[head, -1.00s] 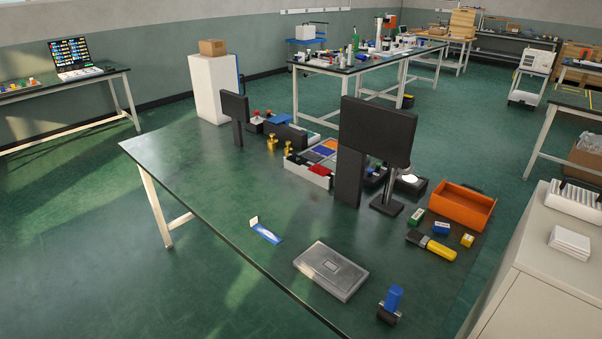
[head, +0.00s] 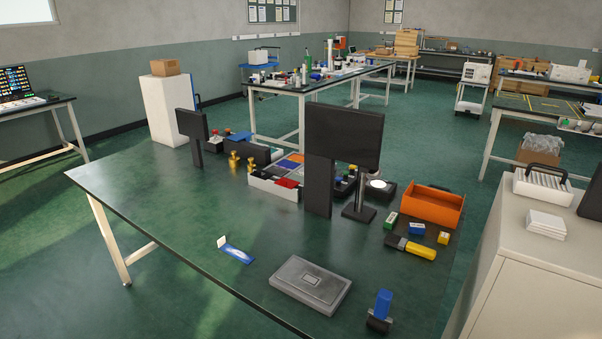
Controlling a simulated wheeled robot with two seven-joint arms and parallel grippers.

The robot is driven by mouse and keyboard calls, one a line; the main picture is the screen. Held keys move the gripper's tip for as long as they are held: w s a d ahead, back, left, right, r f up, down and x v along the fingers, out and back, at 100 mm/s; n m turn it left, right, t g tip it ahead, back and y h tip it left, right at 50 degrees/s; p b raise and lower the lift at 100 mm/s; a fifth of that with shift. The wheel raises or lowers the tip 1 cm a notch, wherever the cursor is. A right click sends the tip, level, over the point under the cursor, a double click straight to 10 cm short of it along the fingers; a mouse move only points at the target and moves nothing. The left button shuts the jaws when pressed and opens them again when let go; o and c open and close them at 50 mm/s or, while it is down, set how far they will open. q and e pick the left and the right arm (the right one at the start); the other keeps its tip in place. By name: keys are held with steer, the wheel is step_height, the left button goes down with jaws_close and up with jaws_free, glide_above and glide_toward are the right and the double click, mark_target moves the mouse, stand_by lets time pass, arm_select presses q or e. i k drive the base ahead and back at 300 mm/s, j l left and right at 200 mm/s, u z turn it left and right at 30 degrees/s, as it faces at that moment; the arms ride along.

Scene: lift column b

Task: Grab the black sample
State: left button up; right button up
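A light sample tray (head: 272,189) with coloured squares stands on the dark green table, left of the large black screen. Blue, orange, red and grey squares show in it. I cannot pick out a black sample for certain; the screen hides part of the area behind it, and the squares are small. Dark small items (head: 346,180) show just right of the screen's post, too small to identify. Neither of my grippers is in view.
The large black screen (head: 343,137) and a smaller one (head: 191,124) stand on the table (head: 160,195). An orange bin (head: 432,205), a yellow-black tool (head: 411,247), a grey case (head: 311,284) and a blue-topped item (head: 382,305) lie nearer. The table's left part is clear.

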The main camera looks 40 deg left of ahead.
mark_target(263, 174)
steer(key=k+j+z, duration=0.2)
steer(key=j, duration=0.25)
steer(key=j+z, duration=0.15)
steer(key=j, duration=0.3)
steer(key=k+j+z, duration=0.2)
steer(key=j, duration=0.2)
steer(key=k+j+z, duration=0.2)
steer(key=j, duration=0.2)
steer(key=k+j+z, duration=0.2)
steer(key=j, duration=0.2)
